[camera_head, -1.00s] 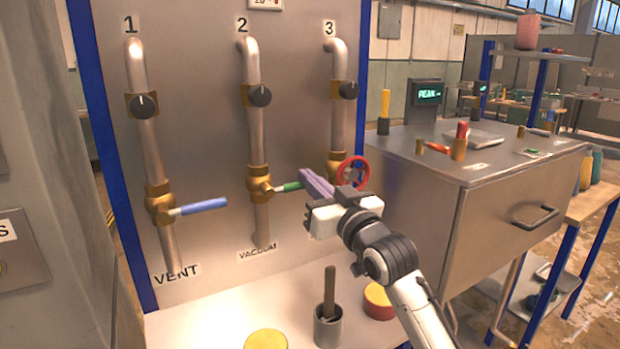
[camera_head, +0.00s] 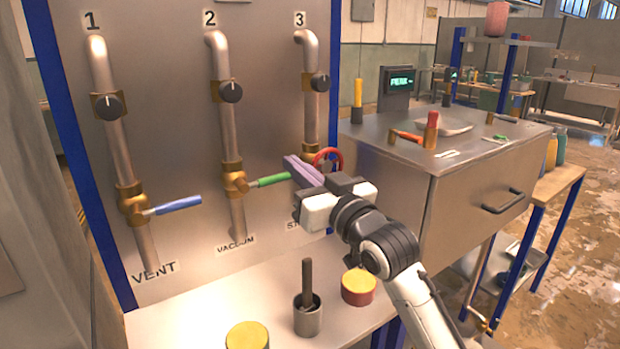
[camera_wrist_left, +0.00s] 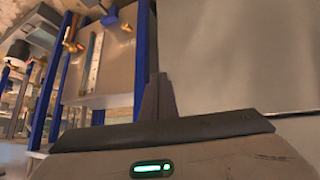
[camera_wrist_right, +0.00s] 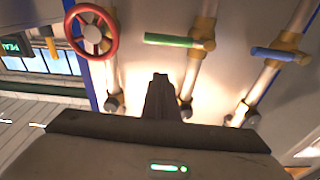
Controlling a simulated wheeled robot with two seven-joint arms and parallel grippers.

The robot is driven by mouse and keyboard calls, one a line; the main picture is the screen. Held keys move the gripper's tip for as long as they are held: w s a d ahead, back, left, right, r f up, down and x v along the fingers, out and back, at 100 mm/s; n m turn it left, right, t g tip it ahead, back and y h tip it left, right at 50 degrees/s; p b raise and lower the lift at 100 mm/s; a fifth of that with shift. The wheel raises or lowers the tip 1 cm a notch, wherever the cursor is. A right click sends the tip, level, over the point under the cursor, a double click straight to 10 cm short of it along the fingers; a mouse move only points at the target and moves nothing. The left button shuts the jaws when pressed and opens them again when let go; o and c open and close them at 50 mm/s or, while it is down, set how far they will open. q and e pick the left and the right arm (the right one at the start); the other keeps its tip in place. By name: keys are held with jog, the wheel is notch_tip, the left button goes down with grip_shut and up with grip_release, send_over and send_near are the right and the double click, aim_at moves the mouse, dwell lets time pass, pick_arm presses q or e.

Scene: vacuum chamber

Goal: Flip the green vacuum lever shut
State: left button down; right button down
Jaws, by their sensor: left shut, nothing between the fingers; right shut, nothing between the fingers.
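The green vacuum lever (camera_head: 268,181) points right from the brass valve (camera_head: 234,180) on pipe 2, roughly across the pipe, above the VACUUM label. It also shows in the right wrist view (camera_wrist_right: 170,40), lying sideways near the top. My right gripper (camera_head: 289,161) is shut and empty, its fingertips close to the lever's free end. In the right wrist view the shut fingers (camera_wrist_right: 160,78) sit below the lever with a visible gap in the picture; contact does not show. My left gripper (camera_wrist_left: 158,80) is shut and empty in its own wrist view, beside a plain grey surface, away from the lever.
The blue VENT lever (camera_head: 178,204) is left of the green one. A red handwheel (camera_head: 328,158) on pipe 3 is just behind my right gripper. Below, a grey cup (camera_head: 307,319) with a rod, a red-yellow puck (camera_head: 359,287) and a yellow puck (camera_head: 247,336) stand on the shelf.

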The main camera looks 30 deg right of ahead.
pick_arm(q)
jog(key=shift+f+b, duration=0.3)
jog(key=shift+f, duration=0.2)
pick_arm(e)
jog(key=shift+s+d+f, duration=0.1)
jog(key=shift+s+f, duration=0.05)
jog(key=shift+s, duration=1)
jog(key=shift+s+d+f, duration=0.1)
jog(key=shift+s+f, duration=0.05)
jog(key=shift+s, duration=1)
pick_arm(q)
jog(key=shift+s, duration=0.2)
pick_arm(e)
jog(key=shift+f, duration=0.1)
